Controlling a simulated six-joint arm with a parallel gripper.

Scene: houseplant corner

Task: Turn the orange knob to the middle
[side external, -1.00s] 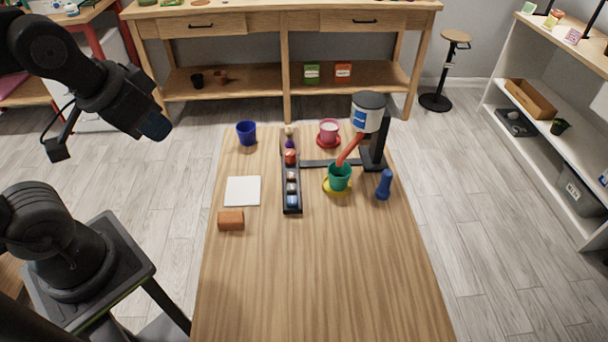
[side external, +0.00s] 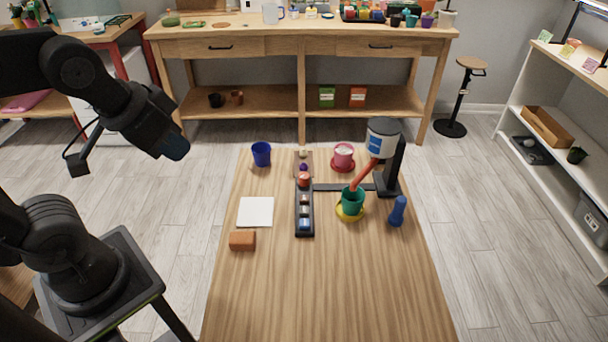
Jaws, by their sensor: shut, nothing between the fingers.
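The orange knob (side external: 304,179) appears as a small orange-red round piece near the far end of a narrow black strip (side external: 297,232) on the wooden table. Which way the knob points is too small to tell. Smaller pale pieces and a blue one (side external: 304,223) sit nearer on the same strip. My gripper (side external: 176,148) is shut and empty, raised in the air left of the table. It is well apart from the knob, and its fingers are hard to make out.
A black stand (side external: 393,170) holds a blue-and-white canister (side external: 382,138), with an orange-red spout above a green pot (side external: 352,203). A blue bottle-shaped object (side external: 397,211), white square (side external: 256,212), brown block (side external: 242,240), blue pot (side external: 261,154) and pink pot (side external: 343,155) surround the strip. The near table is clear.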

